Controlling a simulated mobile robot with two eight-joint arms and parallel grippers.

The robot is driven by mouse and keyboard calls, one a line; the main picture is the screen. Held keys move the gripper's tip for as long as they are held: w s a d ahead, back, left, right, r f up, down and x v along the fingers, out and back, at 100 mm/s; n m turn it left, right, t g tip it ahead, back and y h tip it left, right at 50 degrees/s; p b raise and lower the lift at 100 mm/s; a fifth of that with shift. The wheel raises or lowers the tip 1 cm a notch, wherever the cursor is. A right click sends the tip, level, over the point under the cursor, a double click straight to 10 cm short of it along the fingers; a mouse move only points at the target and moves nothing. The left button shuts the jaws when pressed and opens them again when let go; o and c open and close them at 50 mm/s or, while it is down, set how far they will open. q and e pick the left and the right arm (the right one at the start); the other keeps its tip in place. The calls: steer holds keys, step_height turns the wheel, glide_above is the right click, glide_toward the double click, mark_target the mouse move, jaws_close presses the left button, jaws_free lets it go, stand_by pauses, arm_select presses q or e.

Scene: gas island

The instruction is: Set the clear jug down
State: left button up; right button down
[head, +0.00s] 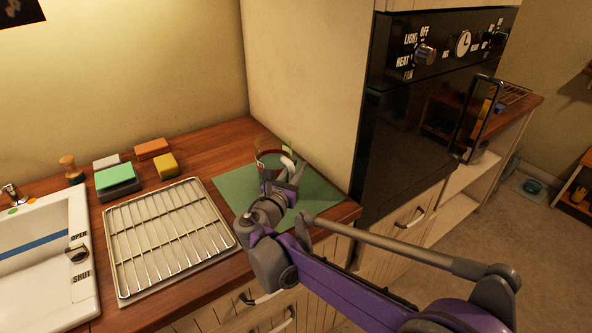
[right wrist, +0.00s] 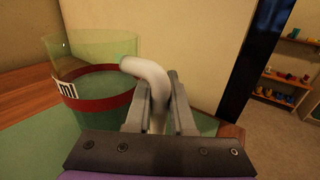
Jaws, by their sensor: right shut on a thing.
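The clear jug (head: 268,158) is at the right end of the wooden counter, over the green mat (head: 238,190). In the right wrist view the jug (right wrist: 98,88) has a red band, a white label and a pale curved handle (right wrist: 148,72). It looks upright. My right gripper (head: 284,174) is shut on the jug's handle, with one finger on each side of it in the right wrist view (right wrist: 160,100). The gripper bar hides the jug's lower part there, so I cannot tell whether its base touches the mat. My left gripper is not in view.
A wire rack on a tray (head: 168,240) lies left of the mat, beside a white sink (head: 40,262). Several sponges (head: 116,178) and a brush (head: 70,170) stand behind. A wall and the black oven (head: 400,130) bound the right side. Green mat shows bare around the jug.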

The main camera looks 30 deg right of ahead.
steer(key=c, duration=0.8)
jaws_free()
steer(key=shift+f, duration=0.1)
steer(key=shift+o, duration=0.2)
steer(key=v, duration=1.2)
